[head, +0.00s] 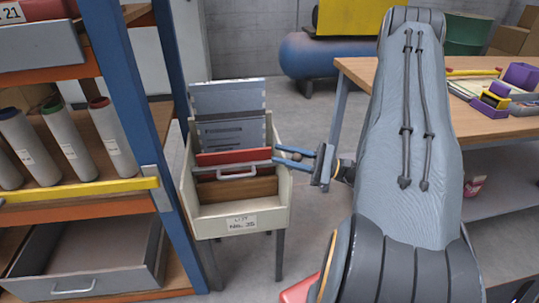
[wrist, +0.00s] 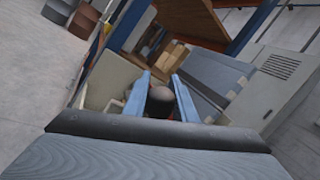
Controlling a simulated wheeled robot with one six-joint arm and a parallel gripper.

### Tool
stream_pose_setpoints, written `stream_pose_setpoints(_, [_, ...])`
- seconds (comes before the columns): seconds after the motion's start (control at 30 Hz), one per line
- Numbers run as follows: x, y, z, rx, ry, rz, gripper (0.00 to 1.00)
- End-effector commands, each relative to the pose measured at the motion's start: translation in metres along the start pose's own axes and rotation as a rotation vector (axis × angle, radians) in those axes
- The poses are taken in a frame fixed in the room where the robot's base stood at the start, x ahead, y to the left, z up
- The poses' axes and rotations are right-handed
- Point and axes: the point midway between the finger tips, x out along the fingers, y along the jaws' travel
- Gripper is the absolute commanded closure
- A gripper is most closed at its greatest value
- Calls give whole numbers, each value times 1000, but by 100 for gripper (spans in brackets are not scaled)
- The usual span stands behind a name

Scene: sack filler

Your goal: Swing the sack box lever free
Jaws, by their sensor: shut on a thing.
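The sack box (head: 215,224) is a cream open-topped box on grey legs, with a paper label on its front. A small dark round knob (head: 297,156), which looks like the lever's end, shows at the box's right side. My gripper (head: 277,155) reaches in from the right, its two blue fingers on either side of the knob. In the wrist view my gripper (wrist: 160,78) is shut on the lever knob (wrist: 160,97), which sits between the fingers. The rest of the lever is mostly hidden by the fingers.
Grey, red and brown panels (head: 236,158) stand inside the box. A blue-and-orange rack (head: 125,80) with a yellow bar (head: 80,190) stands close on the left. A wooden table (head: 370,70) is at the right. The floor behind is open up to a blue tank (head: 315,52).

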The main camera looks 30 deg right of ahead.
Motion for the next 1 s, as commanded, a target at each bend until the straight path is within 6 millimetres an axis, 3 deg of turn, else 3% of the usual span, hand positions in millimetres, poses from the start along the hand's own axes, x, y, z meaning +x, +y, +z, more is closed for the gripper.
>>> stream_pose_setpoints(0.47, [-8, 0, 0, -21, 0, -11, 100])
stream_pose_setpoints(0.5, [-8, 0, 0, -21, 0, -11, 74])
stream_pose_setpoints(0.6, [-8, 0, 0, -21, -1, -10, 57])
stream_pose_setpoints(1.0, [4, 1, 0, 5, 0, 6, 57])
